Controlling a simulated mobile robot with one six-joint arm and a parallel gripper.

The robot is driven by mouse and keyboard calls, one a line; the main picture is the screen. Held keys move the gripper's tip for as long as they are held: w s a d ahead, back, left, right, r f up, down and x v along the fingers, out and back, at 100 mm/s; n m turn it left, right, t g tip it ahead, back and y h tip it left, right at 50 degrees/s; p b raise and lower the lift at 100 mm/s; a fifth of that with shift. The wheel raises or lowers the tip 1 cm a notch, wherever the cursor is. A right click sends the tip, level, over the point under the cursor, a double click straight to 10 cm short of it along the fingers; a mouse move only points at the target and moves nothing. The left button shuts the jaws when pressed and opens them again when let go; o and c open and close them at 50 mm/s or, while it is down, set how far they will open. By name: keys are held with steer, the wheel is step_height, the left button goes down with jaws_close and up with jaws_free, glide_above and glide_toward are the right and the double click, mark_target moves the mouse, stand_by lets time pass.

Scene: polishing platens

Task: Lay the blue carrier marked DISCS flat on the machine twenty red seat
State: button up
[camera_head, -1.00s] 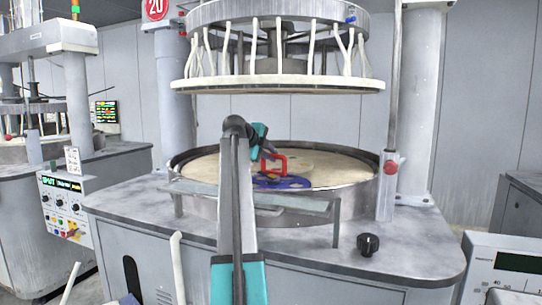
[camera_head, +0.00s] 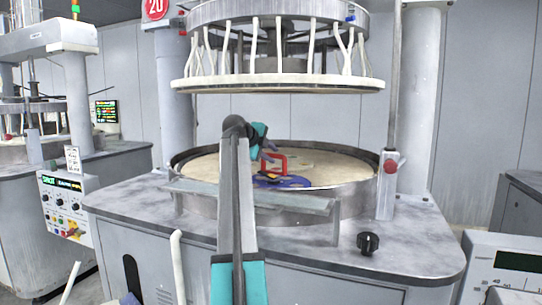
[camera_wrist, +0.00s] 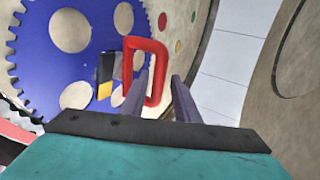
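The blue carrier (camera_head: 296,183) is a toothed disc with round holes, and it appears to lie flat on the pale platen of the machine marked 20. It also fills the upper left of the wrist view (camera_wrist: 40,35). Its red loop handle (camera_head: 285,165) stands up from it. My gripper (camera_wrist: 158,76) is at the handle. Its two fingers are apart, with one bar of the red handle (camera_wrist: 159,60) between them and apparent gaps beside it. A black and yellow label (camera_wrist: 104,78) shows on the carrier; I cannot read DISCS. A red patch (camera_wrist: 14,132) shows past the carrier's edge.
A metal rim (camera_head: 350,195) surrounds the platen, with a grey bar (camera_head: 190,189) across its front. The upper plate (camera_head: 270,84) with white hoses hangs above my gripper. A black knob (camera_head: 368,242) stands on the machine's top. Coloured dots (camera_wrist: 179,46) mark the pale platen.

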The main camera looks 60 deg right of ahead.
steer(key=shift+o, duration=0.6)
steer(key=shift+f, duration=0.3)
steer(key=v, duration=1.4)
steer(key=shift+r, duration=0.2)
steer(key=shift+w+d+p, duration=0.1)
steer(key=shift+d+p, duration=0.05)
steer(key=shift+p, duration=0.15)
